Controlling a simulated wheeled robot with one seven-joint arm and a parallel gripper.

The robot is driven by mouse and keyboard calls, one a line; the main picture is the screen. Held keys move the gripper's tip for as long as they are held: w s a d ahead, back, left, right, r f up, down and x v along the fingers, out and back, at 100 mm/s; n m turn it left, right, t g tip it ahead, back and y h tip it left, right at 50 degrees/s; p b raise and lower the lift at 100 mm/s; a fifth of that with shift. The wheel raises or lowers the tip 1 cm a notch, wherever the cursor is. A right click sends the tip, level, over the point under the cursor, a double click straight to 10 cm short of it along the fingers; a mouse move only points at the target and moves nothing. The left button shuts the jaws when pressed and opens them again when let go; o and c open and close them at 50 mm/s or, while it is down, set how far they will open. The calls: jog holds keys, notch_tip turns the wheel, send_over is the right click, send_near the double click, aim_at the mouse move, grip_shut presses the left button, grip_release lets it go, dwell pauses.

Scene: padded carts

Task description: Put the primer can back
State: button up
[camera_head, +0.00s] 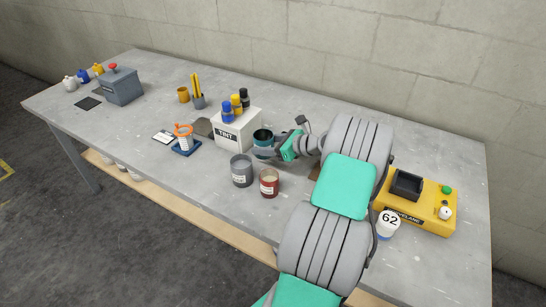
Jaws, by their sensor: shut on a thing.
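Three open-topped cans stand close together near the middle of the table: a teal can (263,137), a grey can (241,172) and a dark red can (269,184). The grey and red cans have pale labels too small to read, so I cannot tell by name which is the primer can. My gripper (268,151) reaches in from the right and is shut on the teal can, beside the white TINT box. Its fingers hide part of that can, and I cannot tell whether the can touches the table.
The white TINT box (233,133) carries several small bottles. A blue tray (187,147) with an orange-and-white item lies left. A yellow unit (425,205) and a white container marked 62 (388,223) stand right, near my arm. Table (135,125) is clear at front left.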

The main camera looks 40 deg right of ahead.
jog(key=d+f, duration=0.2)
jog(key=f, duration=0.1)
jog(key=shift+s+d+f, duration=0.2)
jog(key=shift+s+d, duration=0.05)
jog(key=shift+d, duration=0.15)
jog(key=shift+d+f, duration=0.15)
jog(key=shift+f, duration=1.5)
jog(key=shift+f, duration=0.1)
jog(key=o, duration=1.5)
jog(key=shift+o, duration=0.2)
jog(key=shift+s+d, duration=0.1)
jog(key=shift+s, duration=0.1)
jog(key=v, duration=1.1)
jog(key=shift+s+r, duration=0.3)
jog(key=shift+r, duration=0.05)
